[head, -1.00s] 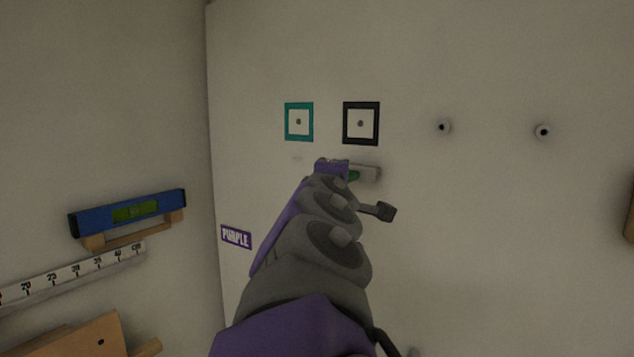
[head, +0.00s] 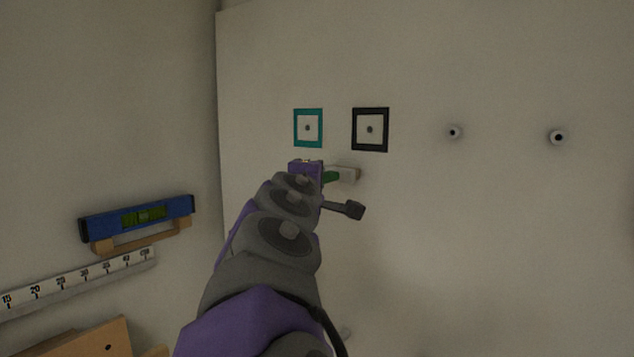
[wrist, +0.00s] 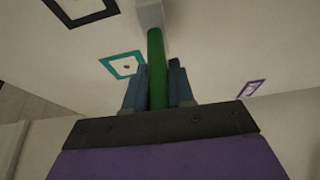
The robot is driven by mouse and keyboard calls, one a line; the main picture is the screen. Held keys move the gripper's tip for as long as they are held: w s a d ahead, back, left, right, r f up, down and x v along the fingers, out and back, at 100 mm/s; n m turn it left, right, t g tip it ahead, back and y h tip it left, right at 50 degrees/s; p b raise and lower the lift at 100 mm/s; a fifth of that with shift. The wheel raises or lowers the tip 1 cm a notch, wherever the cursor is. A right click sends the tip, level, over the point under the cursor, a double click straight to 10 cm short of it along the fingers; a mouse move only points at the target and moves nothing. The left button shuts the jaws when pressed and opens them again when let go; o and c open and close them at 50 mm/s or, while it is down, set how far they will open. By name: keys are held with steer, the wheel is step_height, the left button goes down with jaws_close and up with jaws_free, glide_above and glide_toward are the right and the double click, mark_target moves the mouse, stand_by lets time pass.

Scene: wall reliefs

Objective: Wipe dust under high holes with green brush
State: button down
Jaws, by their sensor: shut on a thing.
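My gripper (wrist: 158,88) is shut on the green handle of the brush (wrist: 156,48) in the wrist view. The brush's pale head (wrist: 150,14) shows at the top of that view. In the head view the green handle (head: 330,177) and pale head (head: 347,174) stick out to the right of my gripper, just below the framed holes. One high hole has a teal frame (head: 308,146) and one has a black frame (head: 370,149). I cannot make out dust clearly, and cannot tell if the brush touches the wall.
A blue spirit level (head: 165,211) rests on a wooden bracket on the left wall. A ruler strip (head: 75,279) and a wooden block (head: 80,343) are below it.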

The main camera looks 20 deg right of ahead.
steer(key=shift+w, duration=0.1)
steer(key=shift+w+a, duration=1.25)
steer(key=shift+w, duration=0.15)
steer(key=w+a, duration=0.3)
steer(key=w, duration=0.2)
steer(key=shift+w+a+p, duration=0.25)
steer(key=shift+w+p, duration=0.1)
steer(key=shift+p, duration=0.1)
steer(key=shift+w, duration=0.1)
steer(key=shift+w+a, duration=0.95)
steer(key=shift+w, duration=0.3)
